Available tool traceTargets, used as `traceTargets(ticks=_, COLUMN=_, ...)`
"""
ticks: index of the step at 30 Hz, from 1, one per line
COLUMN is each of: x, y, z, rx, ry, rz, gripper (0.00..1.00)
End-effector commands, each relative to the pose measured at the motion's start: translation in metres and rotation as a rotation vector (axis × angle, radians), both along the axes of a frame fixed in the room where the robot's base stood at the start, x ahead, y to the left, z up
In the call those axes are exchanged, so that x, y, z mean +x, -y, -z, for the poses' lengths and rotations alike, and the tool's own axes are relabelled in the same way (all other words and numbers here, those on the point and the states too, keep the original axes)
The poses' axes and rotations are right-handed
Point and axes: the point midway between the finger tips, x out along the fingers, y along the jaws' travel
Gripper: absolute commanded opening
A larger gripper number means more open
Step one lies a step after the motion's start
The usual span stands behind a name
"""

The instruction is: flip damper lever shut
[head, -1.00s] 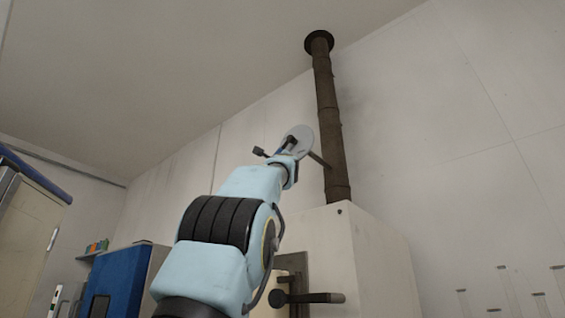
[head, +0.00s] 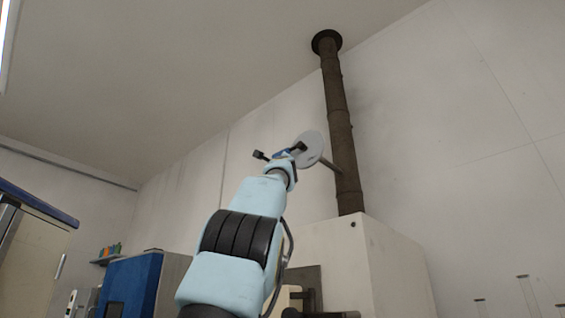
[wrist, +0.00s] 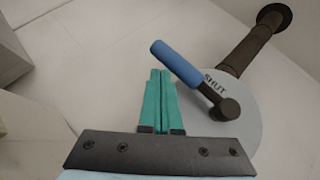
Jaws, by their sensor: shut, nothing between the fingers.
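The damper lever has a blue handle (wrist: 175,62) on a dark arm. It pivots on a dark hub (wrist: 228,109) at a pale grey disc (wrist: 252,128). The handle points up and left from the hub in the wrist view. The word SHUT is printed on the disc beside the lever's dark arm. In the head view the disc (head: 314,148) stands out from the flue pipe, and my arm partly hides the lever. My gripper (wrist: 160,72) has green fingers, shut and empty. They lie just left of the blue handle; I cannot tell whether they touch.
The dark flue pipe (head: 341,130) rises from a white cabinet (head: 385,265) to the ceiling; it also shows in the wrist view (wrist: 248,52). A blue-fronted unit (head: 133,285) stands lower left. The wall right of the pipe is clear at this height.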

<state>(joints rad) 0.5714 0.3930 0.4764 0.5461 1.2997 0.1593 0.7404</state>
Motion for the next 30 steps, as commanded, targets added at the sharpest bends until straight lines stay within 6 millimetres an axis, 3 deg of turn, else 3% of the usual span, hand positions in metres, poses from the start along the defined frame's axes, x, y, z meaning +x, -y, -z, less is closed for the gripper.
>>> traceTargets(ticks=20, x=0.001, y=-0.001, z=0.003, rx=0.0, ry=-0.001, rz=0.0, gripper=0.0)
traceTargets(ticks=30, x=0.01, y=-0.006, z=0.05, rx=0.001, ry=-0.001, rz=-0.001, gripper=0.0)
